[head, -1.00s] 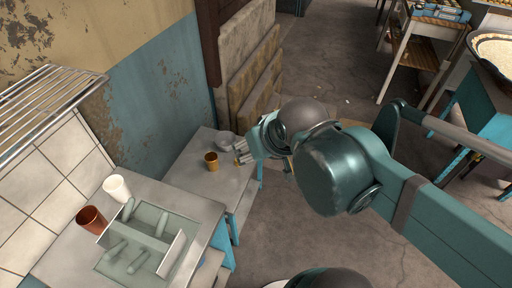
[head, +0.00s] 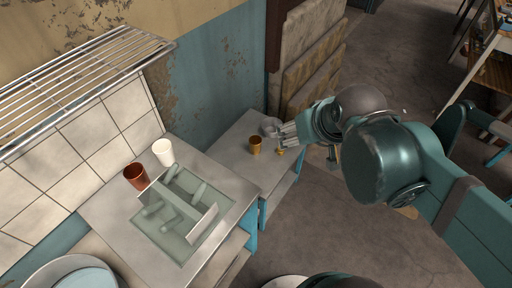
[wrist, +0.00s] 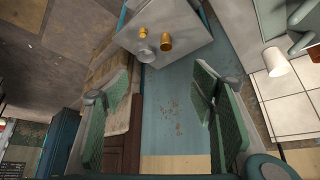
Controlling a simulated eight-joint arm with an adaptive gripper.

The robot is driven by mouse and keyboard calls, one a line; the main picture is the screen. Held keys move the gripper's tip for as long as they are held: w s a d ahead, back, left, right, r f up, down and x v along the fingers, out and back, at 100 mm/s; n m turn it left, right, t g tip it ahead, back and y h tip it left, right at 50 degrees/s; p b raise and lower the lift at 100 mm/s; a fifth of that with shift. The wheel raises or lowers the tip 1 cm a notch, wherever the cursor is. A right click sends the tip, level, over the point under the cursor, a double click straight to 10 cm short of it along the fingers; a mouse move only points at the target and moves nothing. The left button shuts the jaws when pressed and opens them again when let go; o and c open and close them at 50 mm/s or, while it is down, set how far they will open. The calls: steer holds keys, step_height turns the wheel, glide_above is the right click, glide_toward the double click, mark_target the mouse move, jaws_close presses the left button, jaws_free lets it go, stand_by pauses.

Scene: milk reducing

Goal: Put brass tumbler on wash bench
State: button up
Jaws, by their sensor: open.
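The brass tumbler (head: 255,145) stands upright on a low grey bench (head: 225,150) against the blue wall. It also shows in the wrist view (wrist: 166,43). My gripper (head: 286,136) is just right of it in the head view, near the bench's far end. In the wrist view my gripper (wrist: 161,88) has its fingers wide apart with nothing between them, and the tumbler is beyond the fingertips. A nearer grey bench (head: 118,208) holds a pale green basin (head: 158,236); I cannot tell for sure which bench is the wash bench.
A small brass piece (head: 280,151) and a grey metal vessel (head: 269,126) are close to the tumbler. A white cup (head: 163,152) and a reddish-brown cup (head: 136,176) stand behind the basin. A wire rack (head: 80,85) juts from the wall above. A round bowl (head: 70,274) is at lower left.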

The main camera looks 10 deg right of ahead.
steer(key=w+a+f+n+g+y+b, duration=0.1)
steer(key=w+f+n+y, duration=0.1)
steer(key=w+f, duration=0.6)
steer(key=w+a+f+n+y+b, duration=0.1)
steer(key=w+f+n+y, duration=0.15)
steer(key=w, duration=0.95)
steer(key=w+a+f+n+g+y+b, duration=0.1)
steer(key=w+f+n+y, duration=0.1)
steer(key=w+f, duration=0.6)
steer(key=w+d+f+n+y, duration=0.2)
steer(key=w+f+n+y, duration=0.1)
steer(key=w+f, duration=0.75)
steer(key=n+y+b, duration=0.2)
steer(key=n+y, duration=0.1)
steer(key=n, duration=0.1)
glide_toward(255, 141)
steer(key=shift+m+t, duration=0.25)
steer(key=shift+t, duration=0.05)
steer(key=shift+s+a+r, duration=1.15)
steer(key=shift+a+r, duration=0.05)
steer(key=shift+b+x, duration=0.35)
steer(key=shift+x, duration=0.95)
steer(key=shift+b+x, duration=0.45)
steer(key=shift+x, duration=2.1)
